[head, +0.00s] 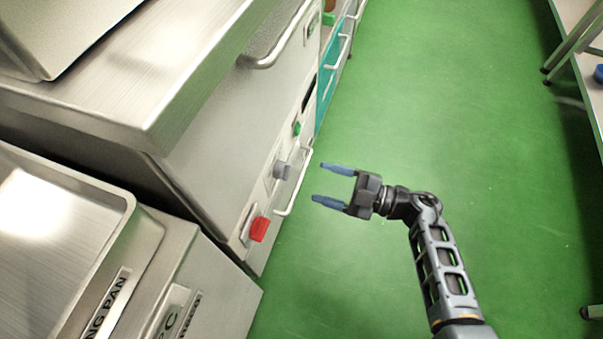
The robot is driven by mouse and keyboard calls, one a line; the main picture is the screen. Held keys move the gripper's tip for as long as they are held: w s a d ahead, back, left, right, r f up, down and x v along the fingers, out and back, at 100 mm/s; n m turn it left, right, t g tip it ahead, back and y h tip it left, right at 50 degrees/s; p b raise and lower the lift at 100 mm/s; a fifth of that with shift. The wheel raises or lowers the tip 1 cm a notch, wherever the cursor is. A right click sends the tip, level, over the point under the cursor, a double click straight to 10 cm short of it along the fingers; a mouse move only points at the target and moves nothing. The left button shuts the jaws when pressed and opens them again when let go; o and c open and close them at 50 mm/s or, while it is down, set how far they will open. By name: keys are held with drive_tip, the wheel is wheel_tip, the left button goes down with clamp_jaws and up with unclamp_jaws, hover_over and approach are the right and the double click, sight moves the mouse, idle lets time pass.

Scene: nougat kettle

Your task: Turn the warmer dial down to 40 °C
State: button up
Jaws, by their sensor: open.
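A grey dial (282,170) sticks out from the front panel of the steel warmer unit (225,135). I cannot read its setting or any scale marks from here. A red knob (259,229) sits lower on the same front, nearer to me, and a small green button (297,128) sits beyond the dial. My gripper (322,183) is open and empty, its two blue fingertips pointing left towards the panel. It is to the right of the grey dial in the picture and appears apart from it.
A bar handle (297,190) runs along the front beside the dial, and another handle (275,55) is higher up. Steel trays (50,225) stand at the lower left. The green floor (430,110) is clear. A bench with metal legs (575,40) is at the far right.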

sight(283, 171)
drive_tip(key=b+x, duration=0.2)
drive_tip(key=x, duration=0.5)
drive_tip(key=shift+a, duration=0.15)
drive_tip(key=shift+c, duration=0.5)
drive_tip(key=c, duration=1)
